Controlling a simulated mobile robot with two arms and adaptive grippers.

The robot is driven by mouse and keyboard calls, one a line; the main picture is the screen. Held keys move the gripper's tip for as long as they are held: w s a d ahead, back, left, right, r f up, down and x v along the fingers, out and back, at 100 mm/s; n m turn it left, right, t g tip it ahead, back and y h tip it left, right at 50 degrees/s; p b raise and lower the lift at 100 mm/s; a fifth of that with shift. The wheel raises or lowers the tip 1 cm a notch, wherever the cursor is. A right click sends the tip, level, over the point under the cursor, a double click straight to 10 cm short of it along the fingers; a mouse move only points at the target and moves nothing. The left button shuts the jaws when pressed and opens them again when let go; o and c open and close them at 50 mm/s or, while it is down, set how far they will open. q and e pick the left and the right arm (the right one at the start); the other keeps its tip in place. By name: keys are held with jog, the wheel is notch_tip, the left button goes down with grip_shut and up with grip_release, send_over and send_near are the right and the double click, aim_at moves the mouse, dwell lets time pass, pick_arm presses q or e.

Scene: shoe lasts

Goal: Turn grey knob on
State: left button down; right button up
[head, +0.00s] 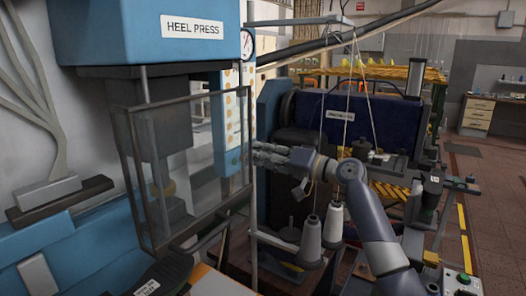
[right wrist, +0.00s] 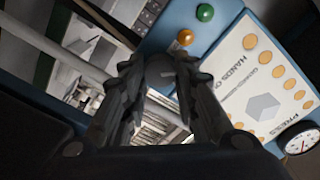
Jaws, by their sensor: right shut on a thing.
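My right gripper (head: 258,156) reaches in from the right to the blue side panel of the heel press. In the right wrist view its two dark fingers (right wrist: 160,78) are closed around the grey knob (right wrist: 160,70), which shows as a dark rounded shape between the tips. The fingers hide much of the knob, and its turned angle cannot be told. In the head view the knob is hidden by the gripper. My left gripper is not in view.
A green button (right wrist: 205,12) and a brass button (right wrist: 186,37) sit near the fingertips. A white safety sign (right wrist: 262,85) and a gauge (right wrist: 299,139) are beside them.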

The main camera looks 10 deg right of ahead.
jog(key=shift+d+m+p, duration=0.1)
jog(key=shift+m+p, duration=2.25)
jog(key=shift+m, duration=1.45)
jog(key=o, duration=1)
jog(key=shift+o, duration=0.2)
jog(key=shift+f, duration=0.1)
jog(key=shift+d, duration=0.1)
jog(key=v, duration=1.1)
jog(key=shift+s+d, duration=0.25)
jog(key=shift+s, duration=0.05)
